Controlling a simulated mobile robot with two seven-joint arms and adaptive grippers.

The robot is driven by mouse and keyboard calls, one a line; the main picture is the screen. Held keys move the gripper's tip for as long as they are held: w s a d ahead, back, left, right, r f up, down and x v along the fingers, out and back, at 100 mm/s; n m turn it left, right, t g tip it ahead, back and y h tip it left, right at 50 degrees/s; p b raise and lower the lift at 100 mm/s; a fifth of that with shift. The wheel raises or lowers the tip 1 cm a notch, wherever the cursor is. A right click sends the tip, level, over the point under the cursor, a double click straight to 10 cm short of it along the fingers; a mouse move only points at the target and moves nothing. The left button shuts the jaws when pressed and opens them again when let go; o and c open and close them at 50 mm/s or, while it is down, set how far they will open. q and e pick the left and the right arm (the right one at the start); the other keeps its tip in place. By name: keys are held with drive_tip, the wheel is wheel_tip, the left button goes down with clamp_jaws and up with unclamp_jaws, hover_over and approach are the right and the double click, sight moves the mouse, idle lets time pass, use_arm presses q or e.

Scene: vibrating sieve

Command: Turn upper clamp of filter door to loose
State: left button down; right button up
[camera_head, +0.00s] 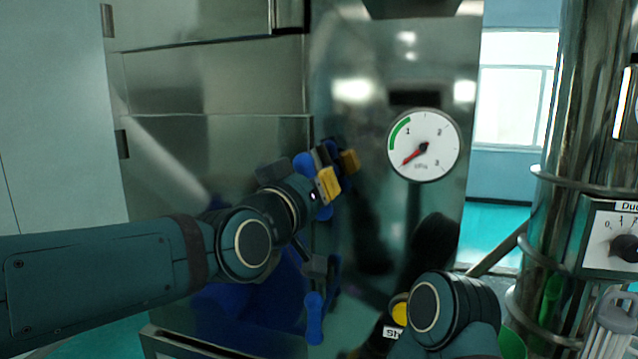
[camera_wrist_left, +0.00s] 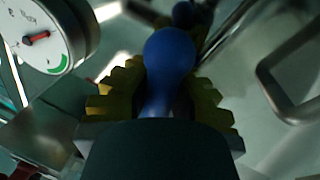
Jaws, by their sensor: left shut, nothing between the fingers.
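My left gripper (camera_head: 337,172), with yellow finger pads, is shut at the upper clamp on the filter door's right edge. The upper clamp's blue handle (camera_head: 304,166) shows beside and behind the gripper, partly hidden by it. In the left wrist view a rounded blue handle (camera_wrist_left: 170,58) stands in line with the yellow pads of my left gripper (camera_wrist_left: 160,95); I cannot tell whether they touch. The steel filter door (camera_head: 215,150) is partly hidden by my left arm. A lower blue clamp handle (camera_head: 315,318) points downward. My right gripper is not in view.
A round pressure gauge (camera_head: 423,145) is on the steel panel just right of the left gripper. A metal bar handle (camera_wrist_left: 285,90) shows at the right of the wrist view. A control box (camera_head: 612,235) with a knob is at far right. My right arm is at lower right.

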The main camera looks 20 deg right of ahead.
use_arm(q)
drive_tip(key=shift+f+m+g+p, duration=0.1)
drive_tip(key=shift+m+g+p, duration=0.2)
drive_tip(key=shift+m, duration=0.8)
drive_tip(key=shift+f+m+g+p, duration=0.1)
drive_tip(key=shift+m+p, duration=0.3)
drive_tip(key=shift+m, duration=0.7)
drive_tip(key=c, duration=0.8)
unclamp_jaws()
drive_tip(key=shift+r, duration=0.1)
drive_tip(key=v, duration=1.2)
drive_tip(key=shift+r, duration=0.15)
